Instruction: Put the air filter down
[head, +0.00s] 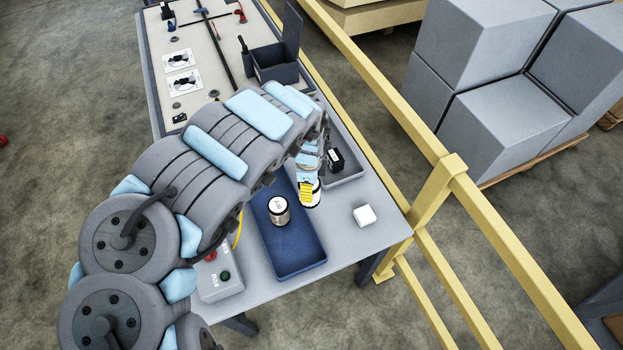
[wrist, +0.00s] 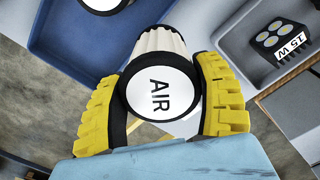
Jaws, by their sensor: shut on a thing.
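My gripper (head: 306,188) has yellow ribbed fingers, which are shut around a round filter (wrist: 160,92) with a white face marked AIR, a black rim and a pale pleated side. This held filter (head: 314,198) is partly hidden by my fingers in the head view. It appears by the right rim of the blue tray (head: 291,262); I cannot tell its height above the table. A second filter (head: 279,208) with a white marked top stands upright in the blue tray. Part of it shows at the top of the wrist view (wrist: 104,4).
A grey tray (head: 351,171) holds a black lamp block (wrist: 279,38) marked 15 W. A white block (head: 364,215) sits on the bare right part of the table (head: 345,242). A button box (head: 220,277) stands left of the blue tray. A yellow rail (head: 395,105) runs along the right.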

